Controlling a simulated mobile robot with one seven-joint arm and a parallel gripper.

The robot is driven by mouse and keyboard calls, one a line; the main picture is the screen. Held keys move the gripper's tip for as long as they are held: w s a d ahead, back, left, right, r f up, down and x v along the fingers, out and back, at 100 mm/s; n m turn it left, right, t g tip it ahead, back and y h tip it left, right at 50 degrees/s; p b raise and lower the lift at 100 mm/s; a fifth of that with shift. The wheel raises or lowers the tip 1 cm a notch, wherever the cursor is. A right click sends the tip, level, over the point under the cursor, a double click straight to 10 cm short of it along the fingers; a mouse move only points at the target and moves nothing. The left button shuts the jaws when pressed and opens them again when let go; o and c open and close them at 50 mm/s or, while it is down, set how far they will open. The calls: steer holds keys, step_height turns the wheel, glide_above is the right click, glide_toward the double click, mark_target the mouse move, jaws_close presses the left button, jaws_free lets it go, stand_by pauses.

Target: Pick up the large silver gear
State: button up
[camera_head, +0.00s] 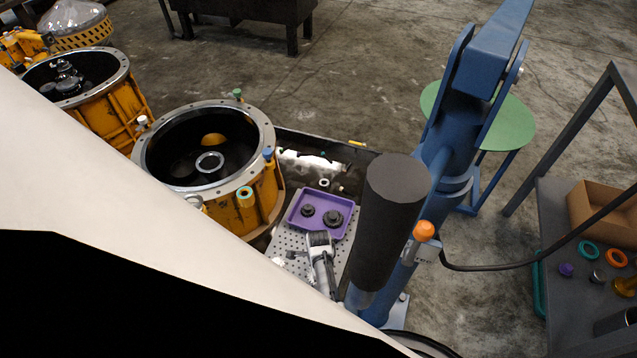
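No part can be made out for certain as the large silver gear. A silver stepped part (66,80) stands inside the open far-left yellow housing (112,108); teeth cannot be made out at this size. A bright silver ring (209,162) lies inside the nearer yellow housing (264,196), whose interior is mostly dark. Two small dark gear-like parts (333,217) sit in a purple tray (303,227). My gripper is not in view. A large white and black shape, probably part of my own body, covers the lower left.
A silver and black tool (321,262) lies by the tray on a perforated plate (283,242). A blue hoist (455,140) and a dark cylinder (386,215) stand right of it. A grey table (565,290) with rings and a cardboard box (598,210) is at right.

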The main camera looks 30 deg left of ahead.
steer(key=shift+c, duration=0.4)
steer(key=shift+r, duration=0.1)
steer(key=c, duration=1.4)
